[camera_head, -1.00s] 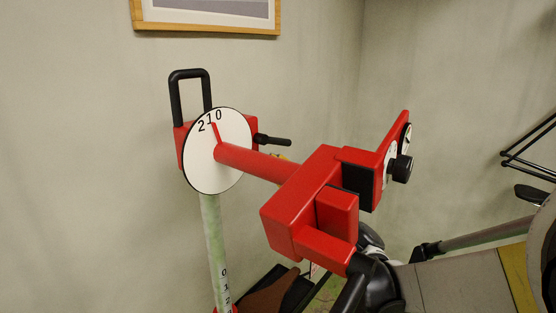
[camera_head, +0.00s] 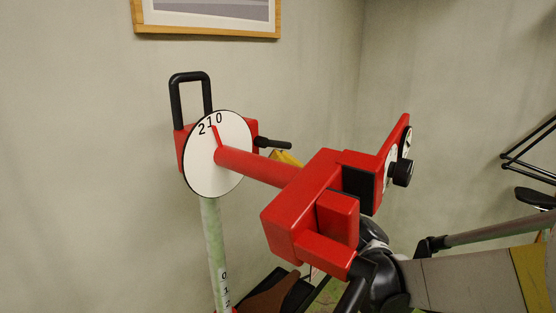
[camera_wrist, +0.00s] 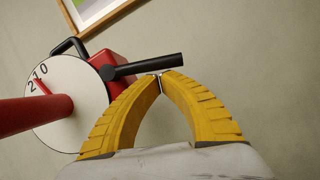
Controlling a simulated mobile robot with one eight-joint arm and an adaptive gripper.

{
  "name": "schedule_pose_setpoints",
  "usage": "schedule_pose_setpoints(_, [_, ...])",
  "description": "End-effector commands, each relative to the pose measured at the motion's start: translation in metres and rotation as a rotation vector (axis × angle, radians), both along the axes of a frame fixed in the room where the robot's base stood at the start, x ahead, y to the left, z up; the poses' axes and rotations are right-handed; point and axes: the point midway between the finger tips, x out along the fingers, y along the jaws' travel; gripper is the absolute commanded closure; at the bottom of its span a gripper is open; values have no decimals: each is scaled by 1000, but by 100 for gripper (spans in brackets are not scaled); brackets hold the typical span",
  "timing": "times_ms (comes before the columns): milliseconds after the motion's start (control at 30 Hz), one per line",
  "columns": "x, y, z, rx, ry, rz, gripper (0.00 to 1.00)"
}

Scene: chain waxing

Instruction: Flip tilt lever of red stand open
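The red stand (camera_head: 310,195) has a white round dial (camera_head: 205,172) marked 2, 1, 0 and a red pointer near the top. A black lever (camera_head: 272,143) sticks out rightward from the red block behind the dial. In the wrist view the lever (camera_wrist: 150,66) slants slightly upward to the right. My gripper (camera_wrist: 160,78) has two yellow fingers that bow together, with their tips almost meeting just under the lever. I see nothing clearly held; contact with the lever cannot be told. In the head view one yellow finger (camera_head: 286,157) shows below the lever, partly hidden by the red clamp.
The stand's clamp head with a black knob (camera_head: 402,172) blocks much of the head view of my gripper. A black loop handle (camera_head: 190,85) rises above the dial. A framed picture (camera_head: 207,20) hangs on the wall. A black frame part (camera_head: 530,155) is at far right.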

Motion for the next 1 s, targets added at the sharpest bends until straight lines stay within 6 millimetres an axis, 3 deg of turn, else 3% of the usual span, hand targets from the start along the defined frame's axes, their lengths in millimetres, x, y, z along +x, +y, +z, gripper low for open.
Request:
schedule_pose_setpoints(467, [4,-3,5,-26,-33,-1,100])
schedule_pose_setpoints(1000, [12,-1,26,-277,-358,1,100])
